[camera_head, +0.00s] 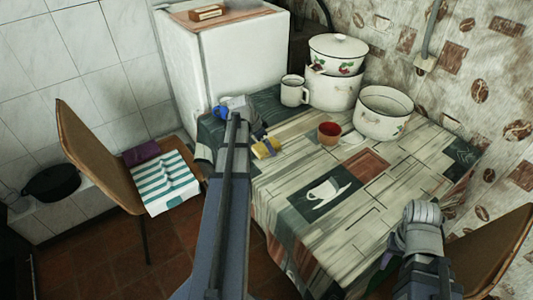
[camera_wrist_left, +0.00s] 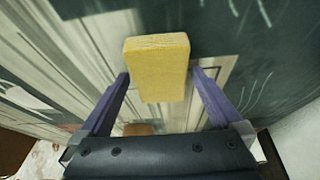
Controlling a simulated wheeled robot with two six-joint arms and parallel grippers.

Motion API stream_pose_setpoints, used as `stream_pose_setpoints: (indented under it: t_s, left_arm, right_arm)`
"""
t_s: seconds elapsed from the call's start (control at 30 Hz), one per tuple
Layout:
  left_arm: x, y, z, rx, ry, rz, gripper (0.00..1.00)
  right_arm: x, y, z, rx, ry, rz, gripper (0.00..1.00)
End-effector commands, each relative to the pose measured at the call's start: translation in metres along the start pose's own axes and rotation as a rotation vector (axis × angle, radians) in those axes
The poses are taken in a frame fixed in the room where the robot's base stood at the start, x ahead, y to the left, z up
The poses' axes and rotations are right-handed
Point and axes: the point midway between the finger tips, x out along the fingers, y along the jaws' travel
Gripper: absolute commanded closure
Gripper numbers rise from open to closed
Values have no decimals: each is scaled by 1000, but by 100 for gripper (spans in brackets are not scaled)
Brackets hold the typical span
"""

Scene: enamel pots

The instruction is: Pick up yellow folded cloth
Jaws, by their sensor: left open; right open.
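The yellow folded cloth (camera_head: 266,148) lies on the table near its left edge. In the left wrist view it is a thick yellow block (camera_wrist_left: 157,68) between and slightly beyond my two purple fingers. My left gripper (camera_head: 262,139) is open and close to the cloth, with a visible gap on either side in the wrist view (camera_wrist_left: 160,76). I cannot tell whether any finger touches it. My right gripper (camera_head: 399,251) is open near the table's front right edge, away from the cloth; its fingers are mostly hidden by its own wrist.
On the table (camera_head: 315,240) stand a white mug (camera_head: 294,91), a red-brown cup (camera_head: 329,134), an open enamel pot (camera_head: 383,114) and a stacked lidded pot (camera_head: 338,55). A blue object (camera_head: 221,112) is by my left wrist. A chair (camera_head: 95,150) stands left. The table's front middle is clear.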

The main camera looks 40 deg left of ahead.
Motion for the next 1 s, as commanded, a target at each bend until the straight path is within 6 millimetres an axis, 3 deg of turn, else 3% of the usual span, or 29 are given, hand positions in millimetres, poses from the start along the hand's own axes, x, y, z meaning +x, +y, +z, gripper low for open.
stream_pose_setpoints:
  t_s: [0.77,1.0]
  left_arm:
    - [6,0,2,0,0,0,0]
    - [5,0,1,0,0,0,27]
  right_arm:
    - [6,-1,0,0,0,0,50]
    - [5,0,0,0,0,0,50]
